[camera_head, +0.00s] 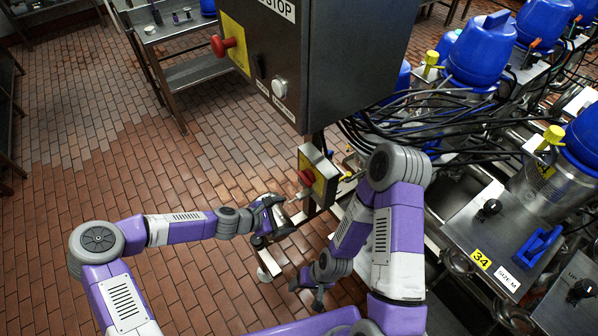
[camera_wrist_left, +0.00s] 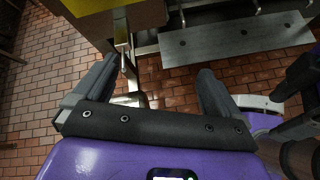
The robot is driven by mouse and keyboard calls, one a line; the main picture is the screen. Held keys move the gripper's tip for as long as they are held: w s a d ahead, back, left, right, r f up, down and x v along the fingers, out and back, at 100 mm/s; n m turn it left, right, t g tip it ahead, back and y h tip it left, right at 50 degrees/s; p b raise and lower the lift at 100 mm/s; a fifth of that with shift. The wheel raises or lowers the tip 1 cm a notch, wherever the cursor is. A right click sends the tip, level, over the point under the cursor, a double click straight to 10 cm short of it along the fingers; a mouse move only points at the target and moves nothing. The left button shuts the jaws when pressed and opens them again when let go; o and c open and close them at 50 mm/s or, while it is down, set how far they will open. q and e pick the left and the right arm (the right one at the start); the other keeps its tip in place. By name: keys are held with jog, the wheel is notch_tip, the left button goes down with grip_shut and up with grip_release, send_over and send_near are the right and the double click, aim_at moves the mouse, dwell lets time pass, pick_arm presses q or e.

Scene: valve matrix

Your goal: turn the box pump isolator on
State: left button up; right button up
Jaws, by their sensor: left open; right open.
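A small isolator box (camera_head: 318,176) with a yellow face and a red knob (camera_head: 307,177) is mounted on a post under the large grey control box in the head view. I take it to be the pump isolator; no label on it is readable. My left gripper (camera_head: 284,216) is open just below and left of it, apart from the knob. In the left wrist view the open fingers (camera_wrist_left: 155,82) hold nothing, and a yellow surface (camera_wrist_left: 142,17) shows beyond them at the top. My right gripper (camera_head: 309,294) is open and empty, lower down near the post.
The large control box (camera_head: 358,60) overhangs the isolator and carries a red stop button (camera_head: 224,45) and a white button (camera_head: 279,88). Black cables (camera_head: 420,115) and machines with blue lids (camera_head: 482,50) fill the right.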

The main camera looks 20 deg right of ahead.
aim_at(304, 183)
pick_arm(q)
jog(key=w+d+r+n+t+h, duration=0.2)
jog(key=w+r+n, duration=0.35)
jog(key=r, duration=0.25)
jog(key=shift+m, duration=0.45)
jog(key=x, duration=0.4)
jog(key=p+x, duration=0.1)
jog(key=x, duration=0.2)
jog(key=shift+w+f, duration=0.15)
jog(key=shift+w, duration=0.2)
jog(key=c, duration=1.1)
jog(key=shift+o, duration=0.2)
jog(key=shift+s+f+m+b, duration=0.15)
jog(key=shift+m+b, duration=0.25)
jog(key=shift+b, duration=0.6)
jog(key=shift+s+d+f+m+t+h+b, duration=0.15)
jog(key=shift+m+t+b, duration=1.5)
jog(key=shift+b, duration=2.75)
jog(key=shift+s+a+f+m+t+h+b, duration=0.2)
jog(key=shift+m+t+b, duration=0.5)
jog(key=shift+m+b, duration=2.8)
jog(key=shift+s+d+f+m+t+h+b, duration=0.2)
jog(key=shift+m+t+b, duration=1)
jog(key=shift+b, duration=4.1)
jog(key=shift+y, duration=0.25)
